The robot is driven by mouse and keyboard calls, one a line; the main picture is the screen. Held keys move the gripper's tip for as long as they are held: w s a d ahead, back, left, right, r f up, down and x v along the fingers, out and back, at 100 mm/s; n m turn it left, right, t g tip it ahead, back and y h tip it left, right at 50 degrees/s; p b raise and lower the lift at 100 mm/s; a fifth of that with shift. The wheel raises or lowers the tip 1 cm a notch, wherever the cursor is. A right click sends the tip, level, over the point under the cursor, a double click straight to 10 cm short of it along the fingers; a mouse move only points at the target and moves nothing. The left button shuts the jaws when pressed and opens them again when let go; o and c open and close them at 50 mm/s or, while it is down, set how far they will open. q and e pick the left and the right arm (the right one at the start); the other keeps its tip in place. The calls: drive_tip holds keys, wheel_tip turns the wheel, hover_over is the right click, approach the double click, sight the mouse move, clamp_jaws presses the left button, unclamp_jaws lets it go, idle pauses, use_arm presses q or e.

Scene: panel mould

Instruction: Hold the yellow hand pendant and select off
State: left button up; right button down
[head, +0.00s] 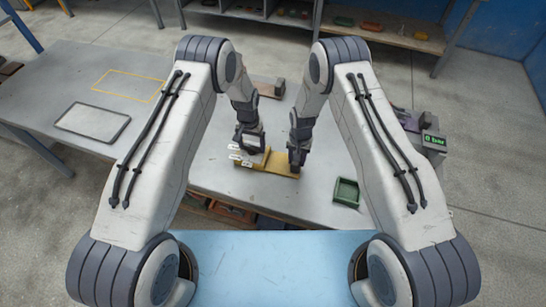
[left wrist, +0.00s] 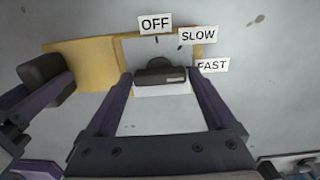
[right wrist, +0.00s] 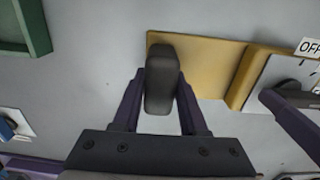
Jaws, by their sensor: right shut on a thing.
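The yellow hand pendant (head: 280,162) lies on the grey table between my grippers. My right gripper (right wrist: 162,78) is shut on its dark handle (right wrist: 161,92); in the head view this gripper (head: 296,163) is at the pendant's right end. The pendant's pale face carries a dark knob (left wrist: 160,75) and labels OFF (left wrist: 155,23), SLOW (left wrist: 198,36) and FAST (left wrist: 212,66). My left gripper (left wrist: 160,77) is open, with one finger on each side of the knob. I cannot tell clearly which label the knob points to.
A green tray (head: 346,192) sits to the right of the pendant. A small box with a green display (head: 433,140) stands at the table's right edge. A grey panel (head: 93,122) and a yellow outline (head: 128,84) are at the left. The table between them and the pendant is clear.

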use_arm(q)
drive_tip(key=c, duration=0.9)
drive_tip(key=shift+o, duration=0.2)
drive_tip(key=shift+n, duration=0.3)
drive_tip(key=n, duration=0.3)
drive_tip(key=shift+n, duration=0.3)
drive_tip(key=n, duration=0.4)
drive_tip(key=shift+n, duration=0.3)
drive_tip(key=n, duration=0.4)
drive_tip(key=shift+n, duration=2.4)
drive_tip(key=shift+r, duration=0.1)
